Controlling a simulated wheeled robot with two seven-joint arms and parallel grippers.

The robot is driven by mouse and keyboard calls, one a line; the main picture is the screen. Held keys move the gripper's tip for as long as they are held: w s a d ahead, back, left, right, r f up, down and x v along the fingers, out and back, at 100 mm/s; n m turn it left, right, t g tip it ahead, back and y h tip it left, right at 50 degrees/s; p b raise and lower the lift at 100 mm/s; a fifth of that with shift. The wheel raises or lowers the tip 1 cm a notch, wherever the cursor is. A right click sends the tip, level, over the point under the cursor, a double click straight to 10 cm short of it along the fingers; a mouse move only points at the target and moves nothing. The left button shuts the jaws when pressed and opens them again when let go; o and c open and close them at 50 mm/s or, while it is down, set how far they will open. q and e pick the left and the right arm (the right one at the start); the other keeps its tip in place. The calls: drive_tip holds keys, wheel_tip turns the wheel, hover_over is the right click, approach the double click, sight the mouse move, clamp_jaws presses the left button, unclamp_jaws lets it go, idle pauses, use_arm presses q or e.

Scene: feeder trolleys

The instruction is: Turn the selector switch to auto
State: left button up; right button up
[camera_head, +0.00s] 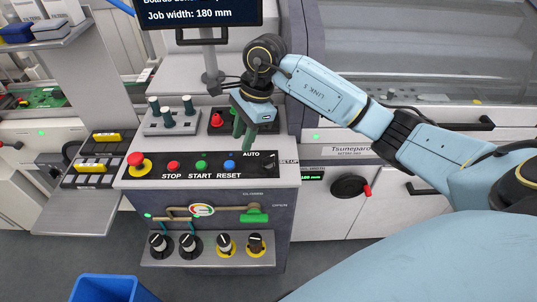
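The selector switch (267,169) is at the right end of the black button strip on the machine's control panel. It is small and dark, with the label AUTO above it and SETUP at its right; which way it points is too small to tell. My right gripper (242,137) hangs from the blue arm above the back of the panel, up and left of the switch and apart from it. Its green fingers point down. Whether they are parted is unclear, and I see nothing held between them. My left gripper is out of view.
A red emergency button (135,159) and red, green and blue buttons (201,166) share the strip. Below are a green-handled valve (255,215) and several knobs (190,245). A monitor (200,14) stands above.

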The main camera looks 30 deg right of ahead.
sight(268, 157)
drive_tip(key=d+r+h, duration=0.2)
drive_tip(key=d+h, duration=0.1)
drive_tip(key=d, duration=0.4)
drive_tip(key=shift+g, duration=0.4)
wheel_tip(268, 157, down, 14)
drive_tip(key=shift+a+r+p, duration=0.1)
drive_tip(key=shift+r+p, duration=0.15)
drive_tip(key=shift+p, duration=0.2)
clamp_jaws()
